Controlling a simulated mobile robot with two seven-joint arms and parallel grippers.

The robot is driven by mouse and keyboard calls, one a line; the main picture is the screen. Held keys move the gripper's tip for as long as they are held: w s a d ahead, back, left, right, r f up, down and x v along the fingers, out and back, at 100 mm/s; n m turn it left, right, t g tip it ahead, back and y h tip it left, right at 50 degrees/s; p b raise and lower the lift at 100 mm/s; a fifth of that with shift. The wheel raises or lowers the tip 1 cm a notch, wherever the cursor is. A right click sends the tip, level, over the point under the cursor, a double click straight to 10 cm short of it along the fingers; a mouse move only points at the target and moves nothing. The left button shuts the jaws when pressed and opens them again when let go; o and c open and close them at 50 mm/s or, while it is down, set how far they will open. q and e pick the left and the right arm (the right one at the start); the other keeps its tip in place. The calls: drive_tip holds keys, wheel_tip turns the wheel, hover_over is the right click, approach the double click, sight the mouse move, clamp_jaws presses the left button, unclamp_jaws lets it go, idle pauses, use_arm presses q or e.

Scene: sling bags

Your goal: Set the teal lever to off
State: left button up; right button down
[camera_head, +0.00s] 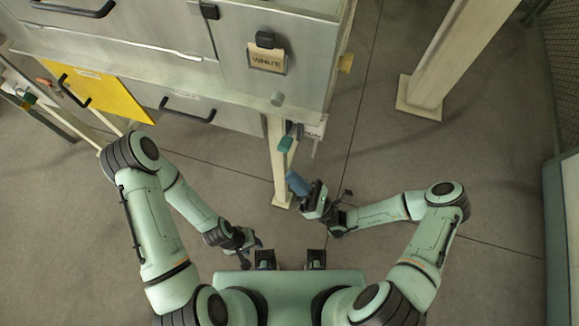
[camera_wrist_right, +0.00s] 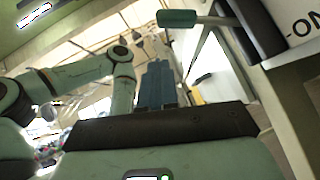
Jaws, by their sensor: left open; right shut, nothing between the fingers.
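The teal lever (camera_head: 286,144) sticks out near the top of a pale post under the right end of the cabinet. In the right wrist view its teal handle (camera_wrist_right: 178,18) lies near level on a thin rod that runs to a dark mount. A white plate (camera_wrist_right: 300,22) beside the mount shows "ON" in part. My right gripper (camera_head: 297,183) is shut and empty, its blue fingers just below the lever and apart from it. The fingers (camera_wrist_right: 156,84) show under the handle in the wrist view. My left gripper (camera_head: 250,246) is open and empty, low near my base.
A grey cabinet (camera_head: 190,40) with black handles fills the upper left. A yellow panel (camera_head: 105,95) is at its left, with a small green handle (camera_head: 28,97) beyond. A thick pale pillar (camera_head: 455,50) stands upper right. The floor (camera_head: 420,155) between is clear.

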drive_tip(key=b+v, duration=0.1)
drive_tip(key=v, duration=0.6)
drive_tip(key=shift+s+d, duration=0.25)
drive_tip(key=shift+s, duration=0.2)
